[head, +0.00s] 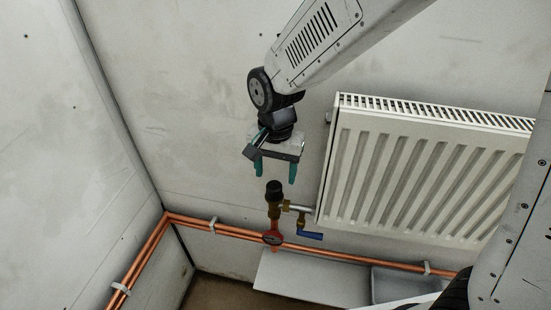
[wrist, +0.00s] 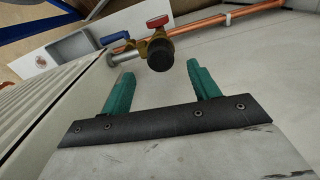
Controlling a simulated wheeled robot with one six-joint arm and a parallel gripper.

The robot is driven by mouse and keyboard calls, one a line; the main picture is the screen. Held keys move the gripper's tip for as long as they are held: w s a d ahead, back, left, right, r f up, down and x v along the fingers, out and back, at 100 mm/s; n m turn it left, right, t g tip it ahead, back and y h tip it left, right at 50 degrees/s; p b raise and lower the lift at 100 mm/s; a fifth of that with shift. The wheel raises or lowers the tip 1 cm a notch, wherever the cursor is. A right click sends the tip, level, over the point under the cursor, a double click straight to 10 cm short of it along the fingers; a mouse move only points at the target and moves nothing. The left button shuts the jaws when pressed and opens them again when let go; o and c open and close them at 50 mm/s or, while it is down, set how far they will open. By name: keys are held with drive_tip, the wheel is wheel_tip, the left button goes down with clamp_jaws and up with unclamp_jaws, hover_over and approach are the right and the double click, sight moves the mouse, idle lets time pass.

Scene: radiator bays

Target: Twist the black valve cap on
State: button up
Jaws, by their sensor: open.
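The black valve cap (head: 274,188) sits on top of the upright brass valve (head: 274,210) beside the radiator. It also shows in the wrist view (wrist: 160,55), beyond the fingertips. How far it is threaded on cannot be told. My gripper (head: 274,173) is open and empty, pointing down just above the cap. Its two teal fingers are apart, one to each side of the cap's line, and do not touch it. In the wrist view my gripper (wrist: 160,75) shows the cap lying roughly between the fingertips and farther off.
The white radiator (head: 420,170) stands close on the right. A blue lever (head: 310,235) and a red handle (head: 272,238) sit below the cap. Copper pipes (head: 350,255) run along the wall. A white shelf (head: 310,280) with a grey tray (head: 400,284) lies below. Left of the valve is open.

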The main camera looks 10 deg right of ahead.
sight(274, 184)
drive_tip(key=shift+a+f, duration=0.15)
drive_tip(key=shift+f, duration=2.6)
drive_tip(key=c, duration=1.1)
drive_tip(key=shift+o, duration=0.2)
drive_tip(key=shift+f, duration=0.15)
drive_tip(key=m, duration=0.6)
drive_tip(key=shift+s+m, duration=0.1)
drive_tip(key=shift+m, duration=0.2)
drive_tip(key=m, duration=0.5)
